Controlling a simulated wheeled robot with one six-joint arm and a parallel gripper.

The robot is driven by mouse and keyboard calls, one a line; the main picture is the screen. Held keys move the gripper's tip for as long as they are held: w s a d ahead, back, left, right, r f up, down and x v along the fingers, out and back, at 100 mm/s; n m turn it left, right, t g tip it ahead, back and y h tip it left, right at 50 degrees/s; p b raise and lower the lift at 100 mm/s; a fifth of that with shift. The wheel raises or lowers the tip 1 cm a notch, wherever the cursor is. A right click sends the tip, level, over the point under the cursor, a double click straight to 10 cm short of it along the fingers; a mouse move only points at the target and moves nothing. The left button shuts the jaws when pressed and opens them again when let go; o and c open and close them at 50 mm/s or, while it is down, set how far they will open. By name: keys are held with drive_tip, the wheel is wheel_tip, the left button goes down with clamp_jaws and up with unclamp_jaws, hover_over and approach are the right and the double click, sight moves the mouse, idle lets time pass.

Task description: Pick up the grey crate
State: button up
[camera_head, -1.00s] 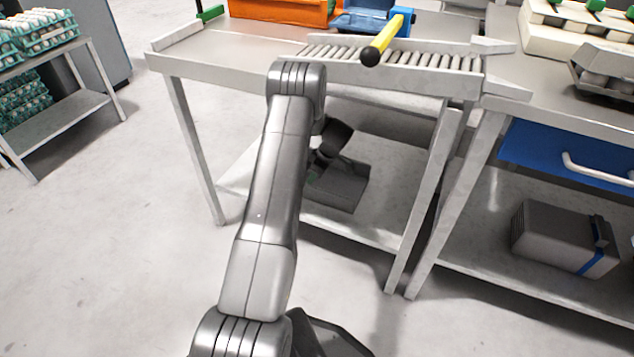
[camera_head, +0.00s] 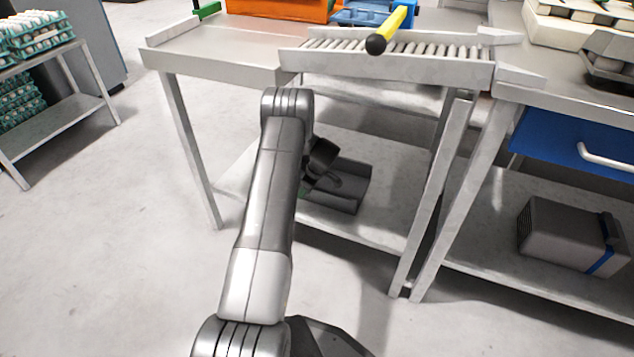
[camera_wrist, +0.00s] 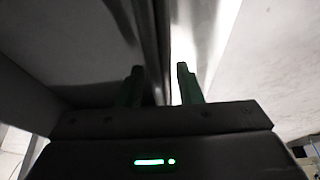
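The grey crate (camera_head: 350,190) rests on the lower shelf of the roller table in the head view. My arm and wrist hide its left part. My gripper (camera_wrist: 161,85) is open in the wrist view, its two green-edged fingers apart. A dark crate wall (camera_wrist: 153,35) runs upright in the picture between and beyond the fingers. I cannot tell whether the fingers touch it. In the head view the fingertips are hidden behind my wrist at the crate's left side.
The roller table (camera_head: 215,62) stands above the crate, with its legs on both sides. A yellow bar with a black end (camera_head: 385,35) juts over its front. A grey box (camera_head: 565,235) lies on the right table's shelf.

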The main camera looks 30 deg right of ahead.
drive_tip(key=shift+r, duration=0.1)
clamp_jaws()
